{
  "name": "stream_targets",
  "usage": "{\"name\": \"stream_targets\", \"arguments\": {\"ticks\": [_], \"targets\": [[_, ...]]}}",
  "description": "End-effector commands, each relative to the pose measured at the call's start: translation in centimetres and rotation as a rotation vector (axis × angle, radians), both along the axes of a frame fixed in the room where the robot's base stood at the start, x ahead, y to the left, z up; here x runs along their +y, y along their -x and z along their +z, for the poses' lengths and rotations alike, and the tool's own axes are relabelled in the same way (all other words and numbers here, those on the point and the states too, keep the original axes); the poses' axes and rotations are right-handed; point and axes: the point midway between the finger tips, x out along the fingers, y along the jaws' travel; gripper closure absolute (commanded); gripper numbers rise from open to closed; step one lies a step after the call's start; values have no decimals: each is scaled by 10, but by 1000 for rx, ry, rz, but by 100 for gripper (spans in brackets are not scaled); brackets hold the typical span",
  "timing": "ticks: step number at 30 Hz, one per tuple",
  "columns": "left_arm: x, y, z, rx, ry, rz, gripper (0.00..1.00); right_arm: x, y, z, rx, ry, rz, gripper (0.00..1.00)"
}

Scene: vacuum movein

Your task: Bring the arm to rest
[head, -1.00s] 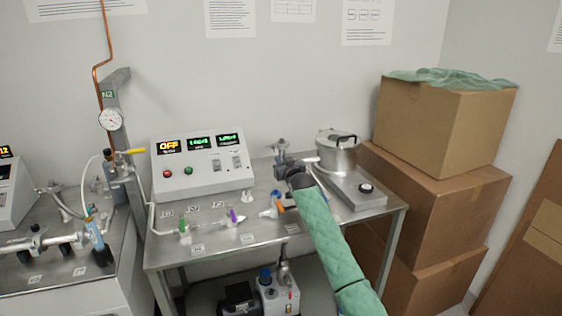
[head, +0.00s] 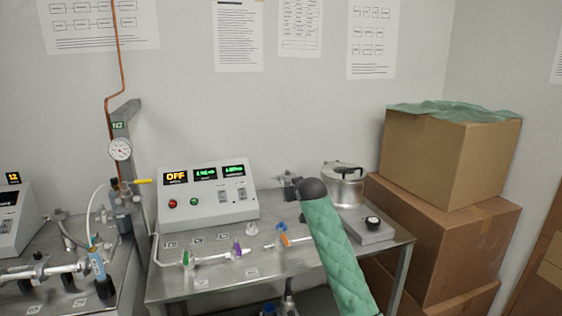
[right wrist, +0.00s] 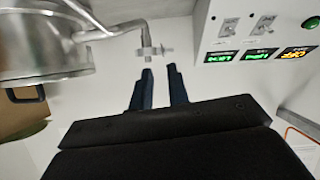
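My right arm (head: 335,245), in a quilted green sleeve, reaches up over the right part of the metal bench (head: 215,275) in the head view. Its dark rounded wrist end hides the hand there. In the right wrist view my right gripper (right wrist: 160,73) shows two dark fingers apart, with nothing between them. A metal fitting (right wrist: 150,50) on a thin bent pipe lies just beyond the fingertips in that picture; I cannot tell how far. My left arm and gripper are in neither view.
A steel pot (head: 344,188) stands behind a hotplate control (head: 371,223) on the right. A control box (head: 207,197) reads OFF. Glass tubing with coloured valves (head: 237,248) runs along the bench front. Stacked cardboard boxes (head: 450,160) stand at right.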

Motion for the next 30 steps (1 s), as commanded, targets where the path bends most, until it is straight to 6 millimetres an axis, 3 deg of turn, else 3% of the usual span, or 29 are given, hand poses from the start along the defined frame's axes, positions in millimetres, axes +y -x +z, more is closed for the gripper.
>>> {"name": "stream_targets", "arguments": {"ticks": [3, 8, 18, 30], "targets": [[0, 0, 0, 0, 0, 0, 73, -9, 36, 6, 41, 15, -13, 83], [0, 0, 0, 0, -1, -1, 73, -25, 91, -11, 121, 31, -34, 83], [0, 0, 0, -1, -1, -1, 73, -58, 215, -86, 297, 45, -75, 83], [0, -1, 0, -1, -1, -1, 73, -88, 349, -174, 464, 41, -107, 83]]}}
